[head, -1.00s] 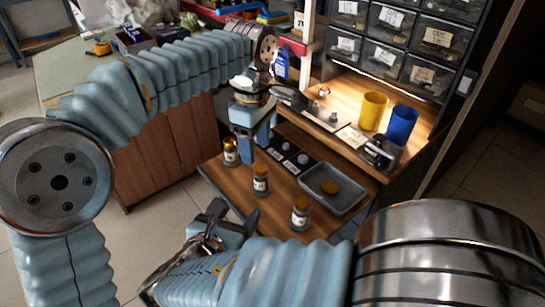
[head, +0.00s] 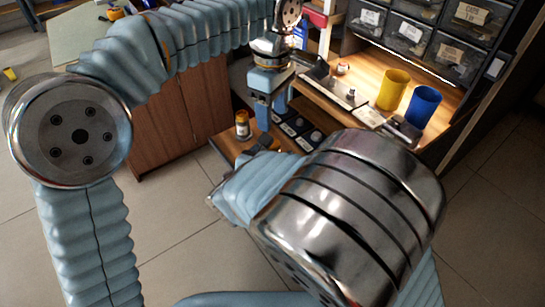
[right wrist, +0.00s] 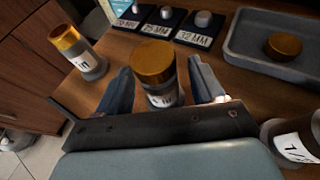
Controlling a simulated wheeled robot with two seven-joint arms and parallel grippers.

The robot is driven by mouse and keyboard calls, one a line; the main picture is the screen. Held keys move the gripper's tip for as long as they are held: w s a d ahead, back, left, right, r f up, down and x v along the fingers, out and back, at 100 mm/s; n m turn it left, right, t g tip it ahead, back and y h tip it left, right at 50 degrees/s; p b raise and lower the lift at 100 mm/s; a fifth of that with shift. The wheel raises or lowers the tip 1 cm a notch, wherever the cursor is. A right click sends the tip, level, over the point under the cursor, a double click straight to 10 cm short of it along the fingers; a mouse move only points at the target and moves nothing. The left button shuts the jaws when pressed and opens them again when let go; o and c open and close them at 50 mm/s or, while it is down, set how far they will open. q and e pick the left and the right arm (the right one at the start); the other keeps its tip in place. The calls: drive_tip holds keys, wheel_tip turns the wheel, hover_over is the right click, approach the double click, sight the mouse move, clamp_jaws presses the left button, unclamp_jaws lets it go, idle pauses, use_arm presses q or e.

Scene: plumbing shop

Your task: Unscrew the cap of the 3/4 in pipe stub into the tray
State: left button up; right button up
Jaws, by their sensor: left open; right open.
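In the right wrist view, a brass-capped grey pipe stub (right wrist: 158,75) stands upright between the blue fingers of my open right gripper (right wrist: 162,88). Its label is mostly hidden by the gripper. A second brass-capped stub (right wrist: 80,50) stands to the left, its label ending in "in". A third stub (right wrist: 290,142) at the right edge shows part of a "1/" label; its top is unclear. The grey tray (right wrist: 245,50) at the upper right holds a loose brass cap (right wrist: 283,46). My left gripper (head: 270,112) hangs open and empty over the bench's back, behind the left stub (head: 243,125).
Black pads with size labels and small grey pieces (right wrist: 165,12) lie behind the stubs. A yellow cup (head: 393,90) and a blue cup (head: 423,106) stand on the raised shelf below drawer bins (head: 410,50). My right arm hides the tray in the head view.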

drive_tip(key=shift+w+d+f, duration=0.1)
drive_tip(key=shift+w, duration=0.1)
clamp_jaws()
idle(0.3)
